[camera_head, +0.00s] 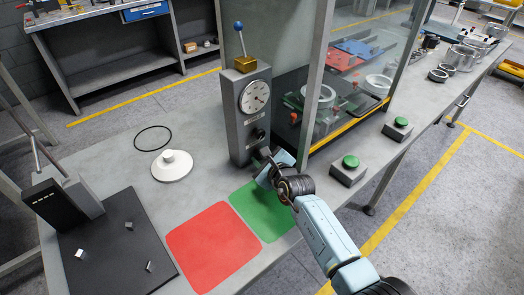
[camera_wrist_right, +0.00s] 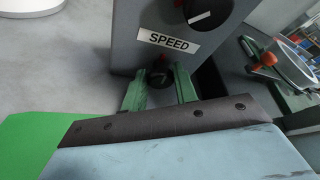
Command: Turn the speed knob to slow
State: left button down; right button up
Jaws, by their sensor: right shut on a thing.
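A grey control box (camera_head: 240,122) stands on the table with a white dial gauge (camera_head: 254,96) and a blue-tipped lever on top. A black knob with a white mark (camera_wrist_right: 205,14) sits above the SPEED label (camera_wrist_right: 169,43); that knob also shows below the gauge in the head view (camera_head: 258,134). A lower dark knob (camera_wrist_right: 161,76) sits under the label. My right gripper (camera_wrist_right: 160,84) has its green fingers on either side of this lower knob, shut on it. The knob's pointer setting is hard to read. My left gripper is not in view.
A red mat (camera_head: 213,246) and a green mat (camera_head: 268,212) lie in front of the box. Green push buttons (camera_head: 350,162) stand to the right, beside a glass-fronted enclosure (camera_head: 350,75). A white disc (camera_head: 172,168) and a black ring (camera_head: 153,138) lie to the left.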

dwell(0.3)
jog(key=o, duration=0.9)
jog(key=shift+o, duration=0.2)
jog(key=p+v, duration=0.3)
jog(key=v, duration=1)
jog(key=shift+s+f, duration=0.1)
jog(key=shift+s, duration=0.15)
